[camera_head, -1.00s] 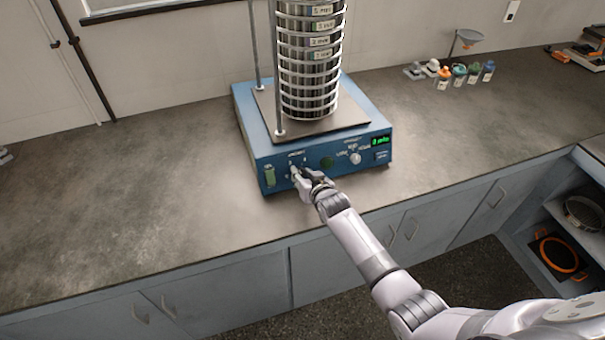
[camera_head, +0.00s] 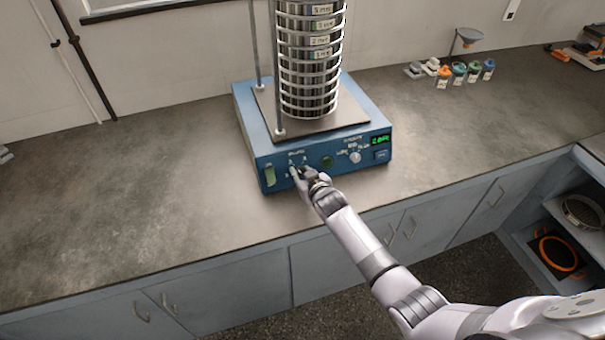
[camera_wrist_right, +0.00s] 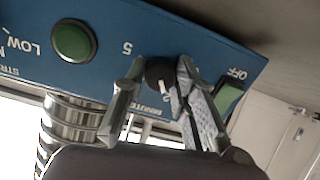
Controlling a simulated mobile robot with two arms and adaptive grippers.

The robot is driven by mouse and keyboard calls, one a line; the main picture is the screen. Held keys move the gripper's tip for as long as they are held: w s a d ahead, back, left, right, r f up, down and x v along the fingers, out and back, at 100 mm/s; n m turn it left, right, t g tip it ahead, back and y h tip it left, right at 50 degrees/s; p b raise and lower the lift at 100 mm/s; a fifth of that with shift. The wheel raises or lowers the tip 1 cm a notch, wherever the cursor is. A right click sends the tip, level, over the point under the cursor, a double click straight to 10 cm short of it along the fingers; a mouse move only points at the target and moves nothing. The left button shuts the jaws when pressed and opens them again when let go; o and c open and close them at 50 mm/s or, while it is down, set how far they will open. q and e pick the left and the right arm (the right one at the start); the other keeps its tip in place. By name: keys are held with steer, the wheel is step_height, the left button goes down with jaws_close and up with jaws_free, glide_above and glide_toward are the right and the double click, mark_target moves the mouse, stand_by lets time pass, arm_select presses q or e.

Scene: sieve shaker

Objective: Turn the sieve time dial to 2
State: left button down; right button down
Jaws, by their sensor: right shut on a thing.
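The blue sieve shaker (camera_head: 285,155) stands on the counter with a tall sieve stack (camera_head: 309,70) on it. Its time dial (camera_wrist_right: 160,73) is a black knob with a white mark, between a 5 and the upside-down "MINUTES" lettering in the right wrist view. The mark points down in that view, toward the lettering. My right gripper (camera_wrist_right: 160,70) is shut on the dial, one finger on each side. In the head view my right gripper (camera_head: 299,176) hides most of the dial. The green display (camera_head: 380,140) seems to read about 2, in tiny digits. My left gripper is not in view.
A green power switch (camera_wrist_right: 229,99) marked OFF is close beside the right finger. A round green button (camera_wrist_right: 74,42) and a white knob (camera_head: 355,156) are on the same panel. Several small bottles (camera_head: 459,72) stand at the back right.

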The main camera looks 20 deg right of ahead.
steer(key=shift+s+f, duration=0.1)
steer(key=shift+f, duration=0.05)
steer(key=c, duration=1.3)
jaws_free()
steer(key=v, duration=1.2)
